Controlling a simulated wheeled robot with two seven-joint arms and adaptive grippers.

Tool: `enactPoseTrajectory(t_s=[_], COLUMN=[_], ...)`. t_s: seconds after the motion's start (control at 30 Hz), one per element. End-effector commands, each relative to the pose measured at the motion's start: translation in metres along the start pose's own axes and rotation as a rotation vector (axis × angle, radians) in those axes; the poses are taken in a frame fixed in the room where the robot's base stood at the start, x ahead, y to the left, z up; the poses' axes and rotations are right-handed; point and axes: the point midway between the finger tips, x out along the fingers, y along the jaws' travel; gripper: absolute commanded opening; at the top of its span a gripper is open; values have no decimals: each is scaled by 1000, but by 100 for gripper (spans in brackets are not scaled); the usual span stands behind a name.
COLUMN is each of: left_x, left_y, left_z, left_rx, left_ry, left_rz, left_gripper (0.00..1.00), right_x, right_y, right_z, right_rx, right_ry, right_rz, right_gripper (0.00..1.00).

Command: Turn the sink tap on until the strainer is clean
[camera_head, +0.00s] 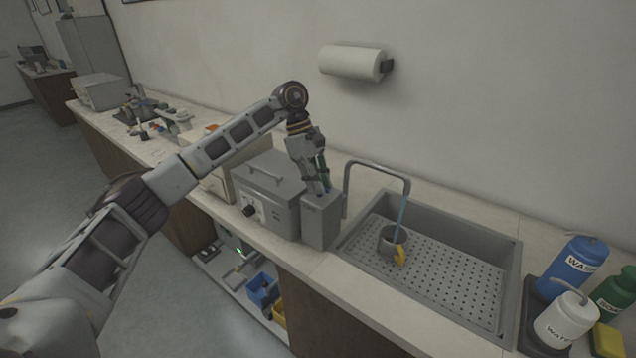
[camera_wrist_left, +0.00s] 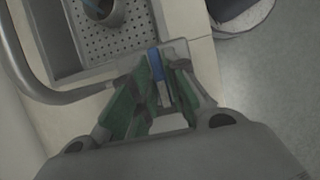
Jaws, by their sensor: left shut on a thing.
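The sink tap (camera_head: 375,168) is a grey bent pipe over the left end of the sink (camera_head: 440,285). A thin blue stream of water (camera_head: 402,215) runs from its spout into the strainer (camera_head: 391,237), a small grey cup with a yellow handle on the perforated sink floor. A narrow grey box (camera_head: 319,225) with a label stands beside the tap. My left gripper (camera_head: 324,190) points down at the top of this box, shut on a small blue lever (camera_wrist_left: 154,62), largely hidden by the fingers. Whether the strainer is clean inside cannot be told. My right gripper is not in view.
A grey machine with a top handle and a dial (camera_head: 268,198) stands left of the box. Blue (camera_head: 573,268) and white (camera_head: 567,318) wash bottles stand right of the sink. A paper towel roll (camera_head: 350,62) hangs on the wall.

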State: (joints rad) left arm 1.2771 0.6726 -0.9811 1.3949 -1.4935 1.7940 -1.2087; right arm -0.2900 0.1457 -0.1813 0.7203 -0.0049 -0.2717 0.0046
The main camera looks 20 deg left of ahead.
Motion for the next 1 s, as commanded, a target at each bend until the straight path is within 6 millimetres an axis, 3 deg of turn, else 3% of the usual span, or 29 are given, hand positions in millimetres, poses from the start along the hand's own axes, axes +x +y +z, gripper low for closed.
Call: enactPoseTrajectory(t_s=[0.3, 0.33, 0.5, 1.0], left_x=[-1, -1, 0, -7], left_y=[0, 0, 0, 0], left_z=[0, 0, 0, 0], left_rx=[1, 1, 1, 0], left_ry=[0, 0, 0, 1], left_rz=[1, 1, 1, 1], left_gripper=[0, 17, 36, 36], right_x=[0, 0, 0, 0], right_y=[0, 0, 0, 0], right_z=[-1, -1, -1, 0], right_rx=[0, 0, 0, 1], right_ry=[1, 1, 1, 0], right_rz=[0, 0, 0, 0], right_gripper=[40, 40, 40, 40])
